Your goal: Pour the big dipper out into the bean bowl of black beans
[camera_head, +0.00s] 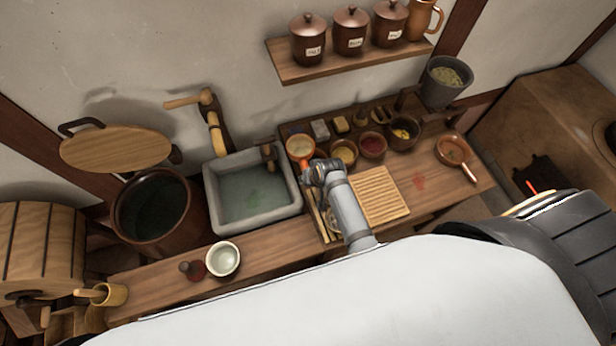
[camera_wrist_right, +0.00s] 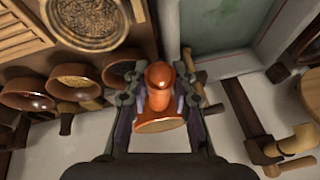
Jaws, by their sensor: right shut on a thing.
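My right gripper (camera_head: 318,172) is shut on a copper dipper (camera_head: 300,147), over the back of the bench beside the sink. The dipper's round mouth faces up toward the head camera and looks pale inside. In the right wrist view the copper dipper (camera_wrist_right: 158,124) sits between the two fingers. A dark bowl (camera_wrist_right: 120,72) shows just left of the fingers there; its contents are unclear, so I cannot tell whether it holds black beans. Bowls with yellow-brown (camera_head: 344,153) and red (camera_head: 372,147) contents stand right of the dipper. My left gripper is out of view.
A stone sink (camera_head: 250,195) lies left of the gripper, and a slatted wooden board (camera_head: 380,194) lies right. Another copper pan (camera_head: 453,150) rests at the bench's right. A round bowl of speckled grains (camera_wrist_right: 88,22) stands near the board. A shelf (camera_head: 350,62) with jars is above.

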